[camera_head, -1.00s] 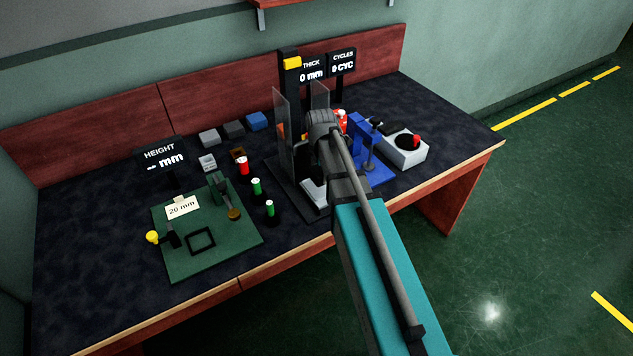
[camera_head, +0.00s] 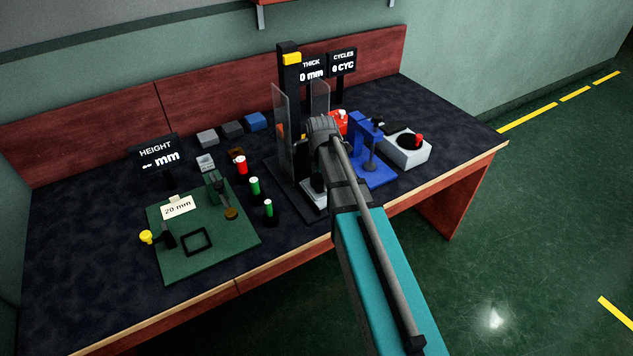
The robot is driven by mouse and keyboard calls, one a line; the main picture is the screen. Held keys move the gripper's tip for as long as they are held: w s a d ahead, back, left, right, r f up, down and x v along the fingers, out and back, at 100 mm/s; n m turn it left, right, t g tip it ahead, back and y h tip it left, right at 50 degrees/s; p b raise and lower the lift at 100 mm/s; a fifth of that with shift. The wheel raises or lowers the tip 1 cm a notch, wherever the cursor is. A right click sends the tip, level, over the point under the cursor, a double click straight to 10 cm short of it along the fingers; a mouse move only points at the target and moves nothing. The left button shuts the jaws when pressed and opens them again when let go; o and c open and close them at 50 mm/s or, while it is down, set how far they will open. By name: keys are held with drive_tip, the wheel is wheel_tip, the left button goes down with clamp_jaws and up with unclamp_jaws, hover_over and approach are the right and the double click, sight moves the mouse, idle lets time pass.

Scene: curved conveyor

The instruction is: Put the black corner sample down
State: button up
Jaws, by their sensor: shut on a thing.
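My gripper (camera_head: 316,152) is at the end of my arm, low between the clear guards of the dark press stand. My wrist and forearm cover most of it, so its fingertips are hidden. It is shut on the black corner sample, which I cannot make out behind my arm. A pale metal plate (camera_head: 313,198) shows just below, on the stand's dark base (camera_head: 287,197). I cannot tell whether the sample touches any surface.
The clear guard (camera_head: 281,130) stands close left of my wrist, and a blue fixture (camera_head: 366,150) close right. Left are red and green-topped cylinders (camera_head: 255,187), several small blocks (camera_head: 232,129) and a green gauge board (camera_head: 205,258).

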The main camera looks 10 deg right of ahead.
sight(321, 177)
drive_tip(key=shift+f, duration=0.15)
drive_tip(key=o, duration=1)
wheel_tip(321, 177, up, 12)
drive_tip(key=p, duration=1.2)
drive_tip(key=shift+r, duration=0.2)
drive_tip(key=shift+s, duration=0.1)
idle(0.3)
